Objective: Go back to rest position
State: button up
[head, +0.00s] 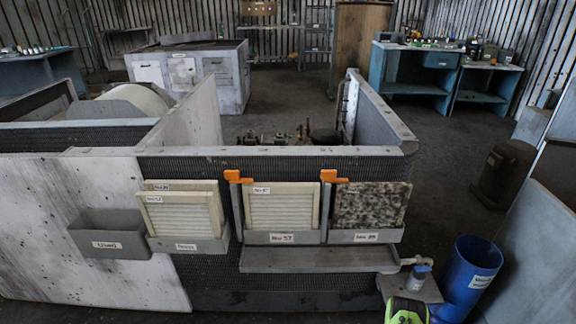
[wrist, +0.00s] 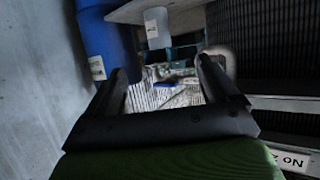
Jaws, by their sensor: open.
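My gripper (wrist: 166,88) is open in the wrist view, its two dark fingers apart with nothing held between them. Beyond the fingers lies a pale, ribbed or crumpled surface (wrist: 170,93) with a blue mark; I cannot tell what it is. In the head view only a green part of my arm (head: 405,311) shows at the bottom edge, in front of the blower housing (head: 270,151) and near the blue bin (head: 468,270). The fingertips do not show clearly there.
The housing front carries a clean filter (head: 284,207), a dirty dark filter (head: 370,205), orange clips (head: 236,177), a spare-filter holder (head: 187,243), a grey "Used" bin (head: 107,244) and a ledge (head: 310,260). A small bottle (head: 418,277) stands beside the blue bin. A grey panel (head: 535,255) stands right.

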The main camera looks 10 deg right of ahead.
jog(key=w+a+r+y, duration=0.1)
jog(key=w+r, duration=0.3)
jog(key=r, duration=0.4)
jog(key=w+a+r+g, duration=0.15)
jog(key=w+r, duration=0.25)
jog(key=r, duration=0.4)
jog(key=w+a+r+t+y, duration=0.15)
jog(key=w+r, duration=0.25)
jog(key=r, duration=0.4)
jog(key=a+r+n+g, duration=0.1)
jog(key=a+r, duration=0.7)
jog(key=r, duration=0.4)
jog(key=s+a+r+n+g+y, duration=0.1)
jog(key=s+a+r+n+y, duration=0.25)
jog(key=s+a+r, duration=1.05)
jog(key=s+a+n+g+y, duration=0.1)
jog(key=s+a, duration=0.3)
jog(key=s, duration=0.3)
jog(key=s+a+r+n+y, duration=0.1)
jog(key=s+a+n, duration=0.15)
jog(key=s, duration=0.35)
jog(key=s+a+g+y, duration=0.1)
jog(key=s+a, duration=0.4)
jog(key=s, duration=0.2)
notch_tip(320, 180, up, 18)
jog(key=p, duration=1.7)
jog(key=shift+s+d+p, duration=0.2)
jog(key=shift+s+p, duration=0.2)
jog(key=shift+f, duration=0.1)
